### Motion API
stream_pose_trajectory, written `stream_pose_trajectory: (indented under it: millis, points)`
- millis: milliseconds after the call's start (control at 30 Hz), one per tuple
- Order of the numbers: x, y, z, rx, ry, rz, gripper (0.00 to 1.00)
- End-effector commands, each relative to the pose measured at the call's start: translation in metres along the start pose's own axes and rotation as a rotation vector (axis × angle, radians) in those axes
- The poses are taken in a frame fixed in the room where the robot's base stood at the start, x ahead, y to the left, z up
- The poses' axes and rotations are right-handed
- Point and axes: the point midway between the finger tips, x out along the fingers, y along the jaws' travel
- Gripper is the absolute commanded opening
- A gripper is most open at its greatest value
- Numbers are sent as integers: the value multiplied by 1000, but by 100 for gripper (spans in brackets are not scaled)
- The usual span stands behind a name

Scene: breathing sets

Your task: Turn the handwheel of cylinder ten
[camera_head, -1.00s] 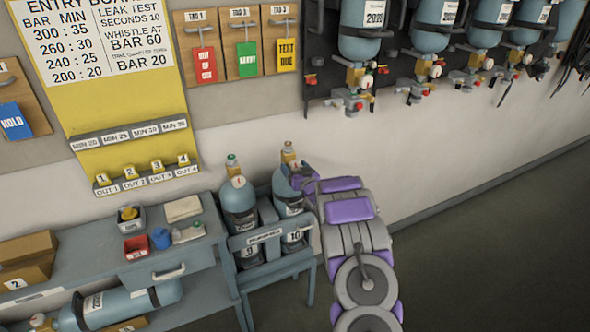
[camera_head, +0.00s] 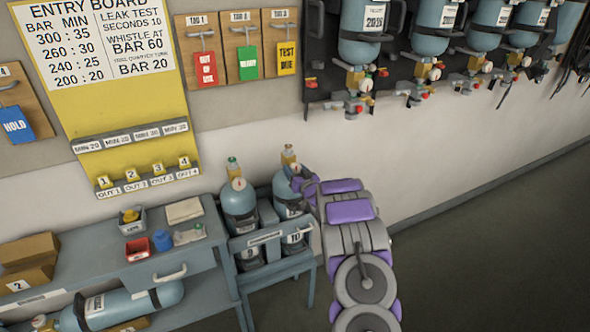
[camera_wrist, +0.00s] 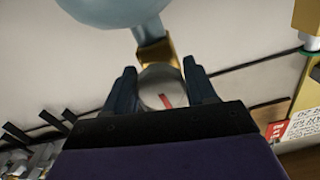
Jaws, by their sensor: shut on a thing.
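Cylinder ten (camera_head: 289,206) stands upright in the rack beside the bench, a blue bottle with a brass top (camera_head: 288,154). My gripper (camera_head: 297,178) reaches in from the right at its neck. In the wrist view my gripper's dark fingers (camera_wrist: 160,90) stand on either side of a round grey-white disc with a red mark (camera_wrist: 157,86), which appears to be the handwheel. A brass valve part (camera_wrist: 156,56) and the blue bottle (camera_wrist: 110,9) show behind it. In the head view my gripper hides this disc.
Cylinder nine (camera_head: 238,209) stands close on the left in the same rack (camera_head: 266,237). The bench (camera_head: 182,262) with small trays is further left. Several breathing sets hang on the wall at upper right. The floor to the right is clear.

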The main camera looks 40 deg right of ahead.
Motion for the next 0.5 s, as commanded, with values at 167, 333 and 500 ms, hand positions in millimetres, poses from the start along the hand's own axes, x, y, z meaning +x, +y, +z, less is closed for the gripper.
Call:
stream_pose_trajectory:
  millis: [167,333,500]
  points:
    - [0,0,-4,65,-2,2,26]
    - [-1,0,-1,86,-2,2,26]
    - [-1,0,0,85,-1,2,26]
